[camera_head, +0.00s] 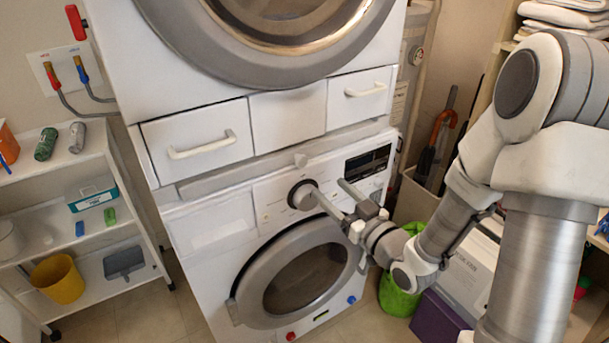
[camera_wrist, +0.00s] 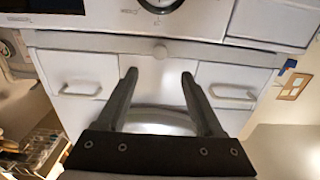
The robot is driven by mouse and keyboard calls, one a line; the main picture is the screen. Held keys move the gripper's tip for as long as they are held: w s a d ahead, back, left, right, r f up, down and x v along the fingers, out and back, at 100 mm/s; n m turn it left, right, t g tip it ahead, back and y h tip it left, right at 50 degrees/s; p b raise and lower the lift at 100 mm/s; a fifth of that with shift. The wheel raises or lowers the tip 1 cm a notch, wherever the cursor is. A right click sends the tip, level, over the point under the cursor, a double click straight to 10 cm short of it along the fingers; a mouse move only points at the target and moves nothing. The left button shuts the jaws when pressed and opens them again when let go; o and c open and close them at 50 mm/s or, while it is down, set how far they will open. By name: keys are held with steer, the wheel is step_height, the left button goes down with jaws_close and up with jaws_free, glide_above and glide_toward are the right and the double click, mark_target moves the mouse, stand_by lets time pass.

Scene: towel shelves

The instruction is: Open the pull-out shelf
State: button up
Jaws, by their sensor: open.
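The pull-out shelf (camera_head: 235,176) is a thin grey-white strip between the drawer row and the lower washing machine. My gripper (camera_head: 328,188) is open and empty in front of the machines. In the wrist view, the knob lies beyond the tips of the gripper (camera_wrist: 159,75), between their lines; I see no contact.
Two white drawers flank a plain middle panel (camera_head: 288,112), each with a bar handle (camera_head: 203,145). The washing machine's dial (camera_head: 302,195) is close to my gripper. A white trolley (camera_head: 60,165) stands left; a green bag (camera_head: 398,297) and a bin with umbrellas (camera_head: 417,200) are right.

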mark_target(303, 163)
steer(key=x, duration=1.2)
steer(key=shift+s+p, duration=0.1)
steer(key=shift+p, duration=0.25)
jaws_close()
stand_by(0.7)
